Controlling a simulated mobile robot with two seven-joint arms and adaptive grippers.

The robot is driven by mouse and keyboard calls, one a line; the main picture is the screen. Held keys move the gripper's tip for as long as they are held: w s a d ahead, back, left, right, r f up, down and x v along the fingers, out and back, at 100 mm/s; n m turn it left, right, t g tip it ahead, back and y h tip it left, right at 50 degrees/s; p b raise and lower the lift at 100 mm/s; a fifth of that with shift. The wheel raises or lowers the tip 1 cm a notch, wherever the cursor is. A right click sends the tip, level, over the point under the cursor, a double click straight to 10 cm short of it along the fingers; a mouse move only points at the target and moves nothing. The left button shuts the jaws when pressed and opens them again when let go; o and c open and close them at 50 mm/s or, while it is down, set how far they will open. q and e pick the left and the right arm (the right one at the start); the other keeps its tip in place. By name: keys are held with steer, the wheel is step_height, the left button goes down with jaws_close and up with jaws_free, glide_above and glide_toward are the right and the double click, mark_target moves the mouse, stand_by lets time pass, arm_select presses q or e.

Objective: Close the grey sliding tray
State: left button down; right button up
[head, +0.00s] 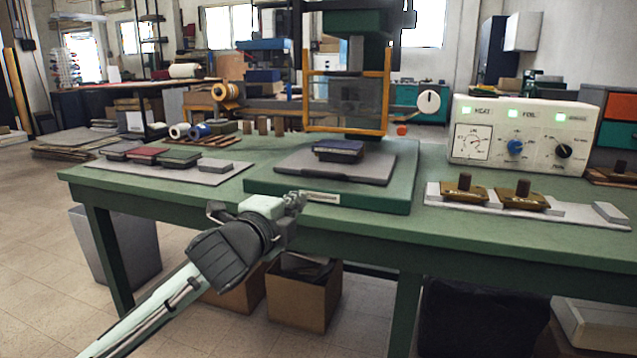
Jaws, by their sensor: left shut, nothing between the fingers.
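The grey sliding tray (375,179) lies on the green base of the press (403,190), in the middle of the bench. It sits out in front of the yellow guard frame, with dark blue books (338,151) stacked on it. My left gripper (302,197) is shut and empty at the front edge of the press base, by the pale label. It is in front of the tray's near edge; whether it touches anything is unclear. My right gripper is not in view.
The press's yellow frame (387,90) stands behind the tray. A control box (520,133) with dials is at the right, above a plate with brass pieces (465,187). A board with several books (170,168) lies at the left. Cardboard boxes (303,297) stand under the green bench.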

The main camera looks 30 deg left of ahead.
arm_select(q)
steer(key=x, duration=1.2)
steer(key=shift+r, duration=0.3)
steer(key=shift+w+a+r, duration=0.1)
steer(key=shift+w+a, duration=0.05)
steer(key=shift+w, duration=0.6)
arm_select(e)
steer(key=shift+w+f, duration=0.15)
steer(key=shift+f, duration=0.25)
